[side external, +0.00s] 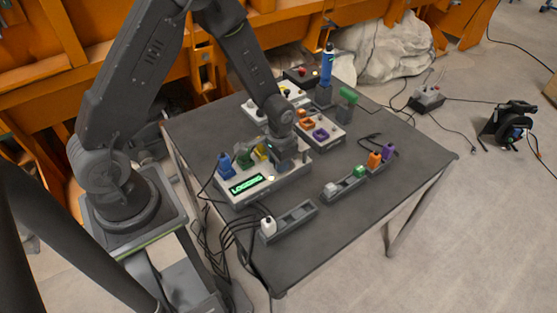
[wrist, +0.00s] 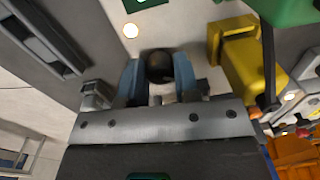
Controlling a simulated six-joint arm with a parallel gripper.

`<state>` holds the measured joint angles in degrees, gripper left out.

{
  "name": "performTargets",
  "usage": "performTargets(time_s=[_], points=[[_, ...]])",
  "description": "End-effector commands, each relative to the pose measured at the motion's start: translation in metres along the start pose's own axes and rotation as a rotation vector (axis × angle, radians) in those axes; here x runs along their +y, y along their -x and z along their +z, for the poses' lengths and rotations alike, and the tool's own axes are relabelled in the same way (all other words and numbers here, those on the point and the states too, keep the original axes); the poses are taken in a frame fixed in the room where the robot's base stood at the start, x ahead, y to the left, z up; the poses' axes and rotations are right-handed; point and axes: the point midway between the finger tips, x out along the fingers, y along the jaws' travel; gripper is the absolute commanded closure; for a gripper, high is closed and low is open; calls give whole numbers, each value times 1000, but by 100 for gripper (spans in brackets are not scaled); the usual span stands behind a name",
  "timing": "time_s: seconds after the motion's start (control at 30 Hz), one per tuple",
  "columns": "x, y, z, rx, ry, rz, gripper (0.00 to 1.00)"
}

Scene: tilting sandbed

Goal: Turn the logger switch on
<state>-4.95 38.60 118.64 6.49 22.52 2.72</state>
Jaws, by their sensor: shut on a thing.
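The logger is a white box (side external: 232,199) on the table. Its display (side external: 246,184) is lit green and reads LOGGING, and a small pale lamp (side external: 270,178) beside it glows. The lamp also shows lit in the wrist view (wrist: 131,30). My gripper (side external: 281,165) is down at the right part of the logger. In the wrist view my gripper (wrist: 158,80) is shut on the black rounded switch handle (wrist: 160,66), with one finger on each side. The arm hides the switch in the side view.
Blue (side external: 225,166), green (side external: 244,158) and yellow (side external: 262,151) plugs stand along the logger's back. Grey racks (side external: 292,222) and (side external: 345,187) lie in front and to the right. A box with orange and purple sockets (side external: 325,142) stands behind. The table's right corner is clear.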

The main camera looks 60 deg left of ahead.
Motion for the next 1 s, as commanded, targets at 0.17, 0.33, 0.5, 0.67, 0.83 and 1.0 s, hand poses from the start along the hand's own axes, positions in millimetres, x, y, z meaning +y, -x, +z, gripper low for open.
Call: performTargets(time_s=[0.17, 0.33, 0.5, 0.67, 0.83, 1.0], points=[[0, 0, 0, 1, -2, -1, 70], [0, 0, 0, 1, -1, 0, 53], [0, 0, 0, 0, 0, 0, 45], [0, 1, 0, 1, 0, 0, 45], [0, 15, -1, 4, 1, -1, 45], [0, 50, -2, 8, 0, -1, 45]])
